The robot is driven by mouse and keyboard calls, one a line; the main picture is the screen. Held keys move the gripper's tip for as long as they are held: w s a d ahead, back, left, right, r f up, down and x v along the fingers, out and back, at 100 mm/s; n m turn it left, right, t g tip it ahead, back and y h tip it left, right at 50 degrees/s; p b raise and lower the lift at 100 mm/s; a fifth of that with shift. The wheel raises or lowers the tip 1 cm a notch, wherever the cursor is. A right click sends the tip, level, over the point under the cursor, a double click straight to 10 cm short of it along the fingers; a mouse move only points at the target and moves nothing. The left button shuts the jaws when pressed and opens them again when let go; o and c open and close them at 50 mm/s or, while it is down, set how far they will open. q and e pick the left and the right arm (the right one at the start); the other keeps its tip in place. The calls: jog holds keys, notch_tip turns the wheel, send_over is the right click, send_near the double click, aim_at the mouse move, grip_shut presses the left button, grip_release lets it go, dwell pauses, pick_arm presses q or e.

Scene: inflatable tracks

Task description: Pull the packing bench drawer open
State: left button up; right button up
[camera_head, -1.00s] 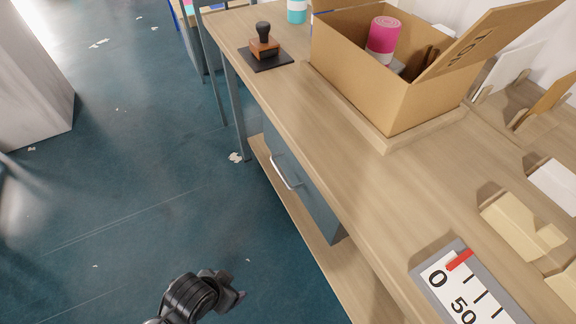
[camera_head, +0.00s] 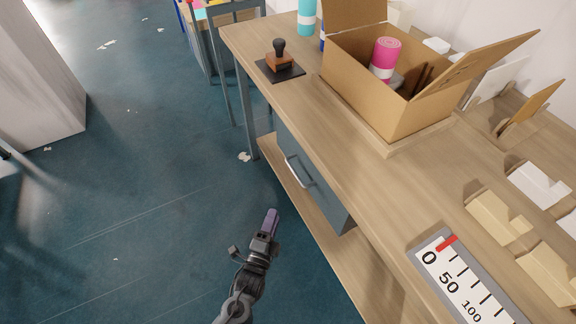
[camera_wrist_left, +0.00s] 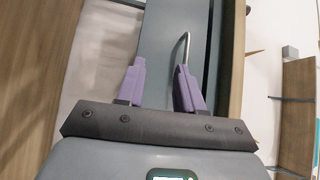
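The packing bench (camera_head: 345,190) has a grey-blue drawer (camera_head: 322,192) under its top, and the drawer front looks flush with the bench. A silver bar handle (camera_head: 297,171) is on the drawer front. My left gripper (camera_head: 270,222), with purple fingers, is below and left of the handle, apart from it. In the left wrist view its fingers (camera_wrist_left: 160,85) are open with nothing between them. The handle (camera_wrist_left: 184,48) shows there beyond the right fingertip, and the drawer front (camera_wrist_left: 198,45) lies behind it. My right gripper is not in view.
On the bench stand an open cardboard box (camera_head: 385,90) with a pink roll (camera_head: 384,56), a stamp on a black pad (camera_head: 280,68), and a ruler-like scale (camera_head: 462,285). A lower shelf (camera_head: 300,205) runs beneath the drawer.

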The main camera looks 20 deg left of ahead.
aim_at(293, 170)
pick_arm(q)
jog(key=shift+t, duration=0.3)
jog(key=shift+w+d+r+b, duration=0.1)
jog(key=shift+w+r+b, duration=0.3)
jog(key=shift+w+r, duration=1.45)
jog(key=shift+w+d+r+b, duration=0.1)
jog(key=shift+w+r+b, duration=0.4)
jog(key=shift+w, duration=2.55)
jog(key=shift+w+d+r+b, duration=0.1)
jog(key=shift+w+r+b, duration=0.2)
jog(key=shift+w+r, duration=1.6)
pick_arm(e)
jog(key=shift+s+a+f, duration=0.1)
jog(key=shift+f, duration=0.4)
pick_arm(q)
jog(key=shift+w+f, duration=0.55)
grip_shut()
